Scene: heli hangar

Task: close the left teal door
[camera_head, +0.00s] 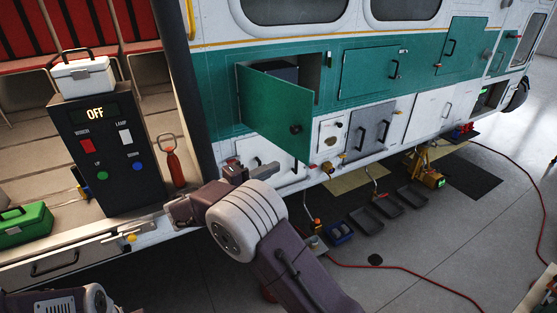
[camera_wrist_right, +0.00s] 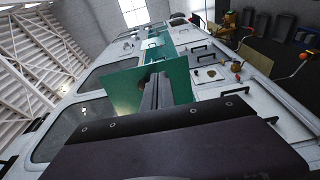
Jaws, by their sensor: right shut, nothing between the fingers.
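The left teal door (camera_head: 270,112) stands open, swung out from the side of the white and teal vehicle, with a dark round knob near its lower right corner. Its compartment (camera_head: 309,72) shows partly behind it. My right gripper (camera_head: 266,171) is shut and empty, below and left of the door's lower edge in the head view. In the right wrist view the door (camera_wrist_right: 118,86) lies ahead, partly hidden behind the shut fingers (camera_wrist_right: 157,88). I cannot tell whether they touch. Of my left arm only a part shows at the bottom left; its gripper is not in view.
Another teal door (camera_head: 369,72) to the right is shut. A dark control box (camera_head: 111,155) reading OFF and a red tool (camera_head: 173,165) stand on the ledge at left, near a green case (camera_head: 24,226). Grey trays (camera_head: 366,217) and a red hose (camera_head: 400,270) lie on the floor.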

